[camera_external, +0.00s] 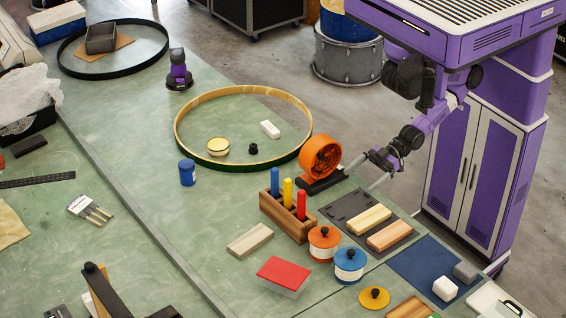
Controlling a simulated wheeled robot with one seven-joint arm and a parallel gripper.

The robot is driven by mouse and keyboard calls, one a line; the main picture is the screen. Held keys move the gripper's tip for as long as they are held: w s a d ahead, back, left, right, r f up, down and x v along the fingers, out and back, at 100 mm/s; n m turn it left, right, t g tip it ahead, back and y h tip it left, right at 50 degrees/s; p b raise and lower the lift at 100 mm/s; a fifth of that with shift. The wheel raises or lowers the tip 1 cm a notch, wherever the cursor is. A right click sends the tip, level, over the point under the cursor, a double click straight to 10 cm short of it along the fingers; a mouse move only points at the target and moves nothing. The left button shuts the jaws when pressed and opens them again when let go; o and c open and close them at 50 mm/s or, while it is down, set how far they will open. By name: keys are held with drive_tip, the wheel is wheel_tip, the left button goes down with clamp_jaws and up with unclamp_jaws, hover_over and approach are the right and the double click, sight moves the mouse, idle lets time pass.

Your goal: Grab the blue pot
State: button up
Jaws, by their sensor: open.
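The blue pot (350,265) stands upright on the bench near its right edge, with a blue lid, a black knob and a pale band around its body. My gripper (367,173) is at the bench's right edge, beyond the blue pot and well apart from it. Its two fingers are spread, and nothing shows between them.
An orange pot (323,243) stands close to the blue pot's upper left. A yellow lid (374,298) lies below right. A dark mat with wooden blocks (370,220), a wooden rack (283,218) and an orange fan (320,157) stand nearby. A red-topped box (284,274) is left.

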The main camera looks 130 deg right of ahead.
drive_tip(key=shift+c, duration=0.4)
drive_tip(key=c, duration=0.4)
drive_tip(key=shift+c, duration=0.2)
